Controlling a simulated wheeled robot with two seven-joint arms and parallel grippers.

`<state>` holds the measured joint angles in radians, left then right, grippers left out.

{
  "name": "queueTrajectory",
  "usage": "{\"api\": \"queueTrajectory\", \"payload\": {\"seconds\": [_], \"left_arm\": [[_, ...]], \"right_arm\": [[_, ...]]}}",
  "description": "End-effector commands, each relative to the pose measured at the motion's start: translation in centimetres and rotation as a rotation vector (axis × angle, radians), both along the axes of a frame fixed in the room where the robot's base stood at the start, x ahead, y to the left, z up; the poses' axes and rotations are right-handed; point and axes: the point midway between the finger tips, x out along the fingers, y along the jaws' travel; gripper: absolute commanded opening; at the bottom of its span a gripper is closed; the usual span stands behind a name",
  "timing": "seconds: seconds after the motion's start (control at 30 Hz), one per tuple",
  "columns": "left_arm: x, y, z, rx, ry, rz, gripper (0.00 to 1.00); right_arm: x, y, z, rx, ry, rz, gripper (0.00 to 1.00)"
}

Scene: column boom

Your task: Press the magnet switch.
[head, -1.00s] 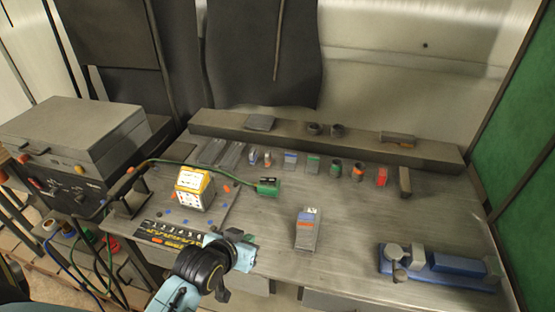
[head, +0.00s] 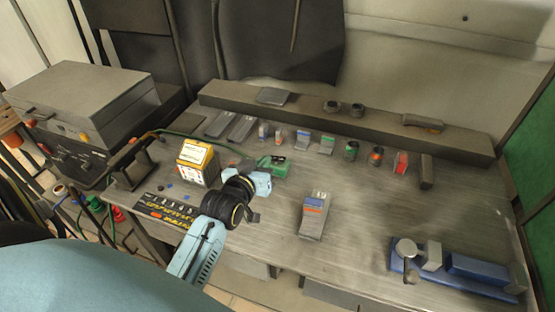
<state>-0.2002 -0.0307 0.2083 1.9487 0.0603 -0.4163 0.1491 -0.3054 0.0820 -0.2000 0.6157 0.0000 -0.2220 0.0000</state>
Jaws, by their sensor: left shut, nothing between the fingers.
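A small green block with a dark top (head: 272,161) lies on the workbench at the end of a green cable. It may carry the magnet switch, but no switch can be made out clearly. My left gripper (head: 277,172) is shut and empty, right at the near side of this block and partly covering it. I cannot tell whether the fingertips touch it. My right gripper is not in view.
A yellow and white box (head: 198,163) stands close left of my left gripper. A grey block with coloured labels (head: 313,215) stands to the right. Several small containers line the back. A blue vise-like tool (head: 455,270) sits at the right front.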

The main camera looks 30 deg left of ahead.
Motion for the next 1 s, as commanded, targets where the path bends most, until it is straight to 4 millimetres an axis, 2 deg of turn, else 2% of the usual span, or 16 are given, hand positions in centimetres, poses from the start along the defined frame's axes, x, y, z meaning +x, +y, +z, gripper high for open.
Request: {"api": "queueTrajectory", "payload": {"seconds": [0.2,0.43,0.5,0.7,1.0], "left_arm": [[4.3,0.8,-0.9,0.001,-0.003,0.001,0.00],[8.1,1.6,-1.9,0.000,-0.002,0.000,0.00],[7.8,1.2,-3.5,-0.002,0.004,0.000,0.00],[7.9,0.8,-5.5,0.000,0.001,0.001,0.00],[7.9,0.7,-5.8,0.000,-0.001,0.000,0.00]], "right_arm": [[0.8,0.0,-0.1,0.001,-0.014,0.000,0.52],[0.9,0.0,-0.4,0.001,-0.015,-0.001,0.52],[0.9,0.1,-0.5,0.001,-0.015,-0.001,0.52],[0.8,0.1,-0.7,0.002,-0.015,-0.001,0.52],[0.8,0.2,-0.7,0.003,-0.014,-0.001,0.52]]}}
